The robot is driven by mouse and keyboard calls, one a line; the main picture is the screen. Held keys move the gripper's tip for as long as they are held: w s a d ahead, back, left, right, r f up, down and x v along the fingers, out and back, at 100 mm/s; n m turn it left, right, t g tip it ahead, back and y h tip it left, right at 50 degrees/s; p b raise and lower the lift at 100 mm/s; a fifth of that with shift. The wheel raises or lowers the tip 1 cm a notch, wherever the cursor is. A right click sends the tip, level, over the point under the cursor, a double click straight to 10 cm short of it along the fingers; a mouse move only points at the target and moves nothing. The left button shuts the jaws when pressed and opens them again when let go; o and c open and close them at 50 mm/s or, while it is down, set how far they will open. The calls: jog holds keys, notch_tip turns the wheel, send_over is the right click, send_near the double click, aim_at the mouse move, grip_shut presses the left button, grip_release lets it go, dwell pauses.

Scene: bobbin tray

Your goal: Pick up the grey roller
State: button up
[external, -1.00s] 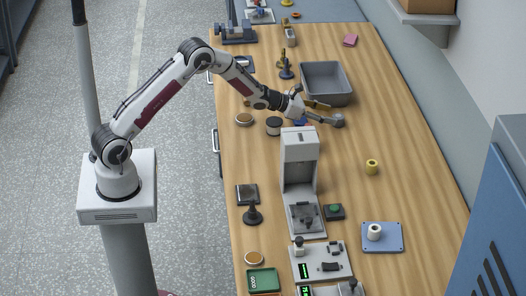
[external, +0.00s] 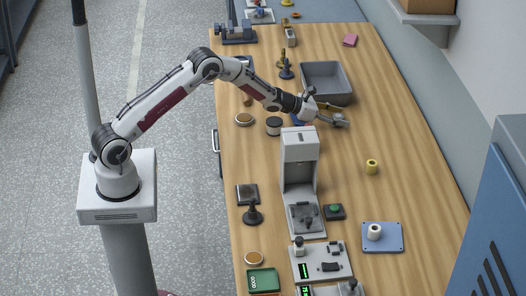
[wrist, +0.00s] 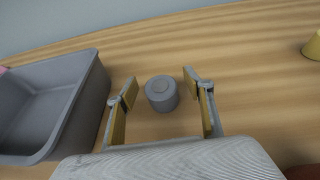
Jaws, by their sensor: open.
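The grey roller (wrist: 162,93) is a short upright cylinder with a small round hub on top, standing on the wooden table. In the wrist view it sits between and slightly beyond the fingertips of my gripper (wrist: 160,88), with a gap on each side. My gripper is open and empty, its yellow-padded fingers spread to the roller's left and right. In the external view my gripper (external: 331,113) is low over the table in front of the grey bin, and the roller (external: 339,119) shows small at the fingertips, partly hidden.
A grey open bin (wrist: 92,95) stands close left of the gripper. A yellow spool (external: 371,167) lies off to the right. A white and grey machine (external: 299,150) stands in front of the gripper. The table beyond the roller is clear.

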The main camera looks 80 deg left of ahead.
aim_at(338, 115)
dwell(0.3)
jog(key=c, duration=1.2)
jog(key=shift+c, duration=0.2)
jog(key=shift+r, duration=5.05)
